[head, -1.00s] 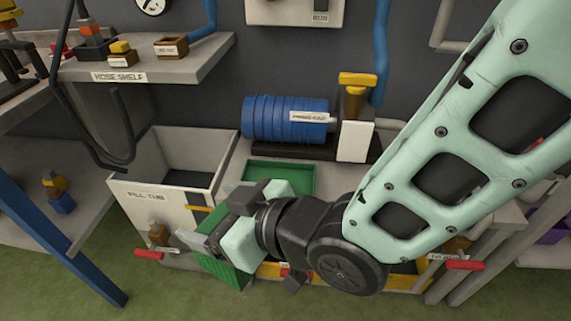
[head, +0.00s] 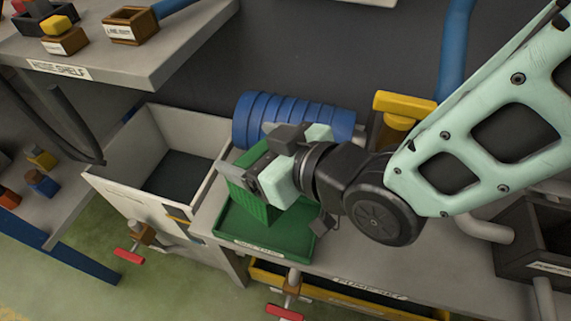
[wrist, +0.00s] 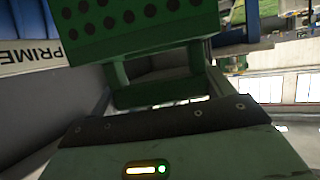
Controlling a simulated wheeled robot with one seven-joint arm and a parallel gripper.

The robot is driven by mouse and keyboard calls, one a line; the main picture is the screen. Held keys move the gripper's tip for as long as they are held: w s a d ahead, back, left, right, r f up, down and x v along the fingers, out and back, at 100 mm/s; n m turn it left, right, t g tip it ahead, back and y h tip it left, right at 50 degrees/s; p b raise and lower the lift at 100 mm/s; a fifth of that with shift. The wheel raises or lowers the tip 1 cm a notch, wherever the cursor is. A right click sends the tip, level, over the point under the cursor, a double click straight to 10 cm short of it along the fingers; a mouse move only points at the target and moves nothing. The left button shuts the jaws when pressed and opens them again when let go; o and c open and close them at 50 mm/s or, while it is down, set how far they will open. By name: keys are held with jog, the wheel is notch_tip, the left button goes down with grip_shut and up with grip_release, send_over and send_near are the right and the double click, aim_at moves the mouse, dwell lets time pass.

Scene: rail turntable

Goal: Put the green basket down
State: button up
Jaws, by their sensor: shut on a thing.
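My gripper (head: 262,172) is shut on the green basket (head: 243,190), holding it by its upper part. In the head view the basket hangs over the green tray (head: 285,243), which lies on the grey bench. I cannot tell whether the basket touches the tray; the gripper and wrist hide part of both. In the wrist view the basket (wrist: 140,25) fills the top, with rows of dark holes and a green handle below them near the jaws.
A white fill tub (head: 110,180) stands left of the tray. A blue ribbed pump (head: 290,115) and a yellow-topped valve (head: 403,104) stand behind. Red-handled taps (head: 285,312) stick out in front. Bare bench (head: 400,268) lies to the right.

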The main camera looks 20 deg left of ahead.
notch_tip(320, 180, down, 9)
jog(key=shift+f+b, duration=0.1)
jog(key=shift+b, duration=0.65)
jog(key=shift+f, duration=0.1)
jog(key=o, duration=1.5)
jog(key=shift+s, duration=0.1)
jog(key=shift+d+r, duration=0.2)
jog(key=shift+r, duration=0.05)
jog(key=p+v, duration=0.5)
jog(key=v, duration=0.2)
jog(key=shift+r, duration=0.35)
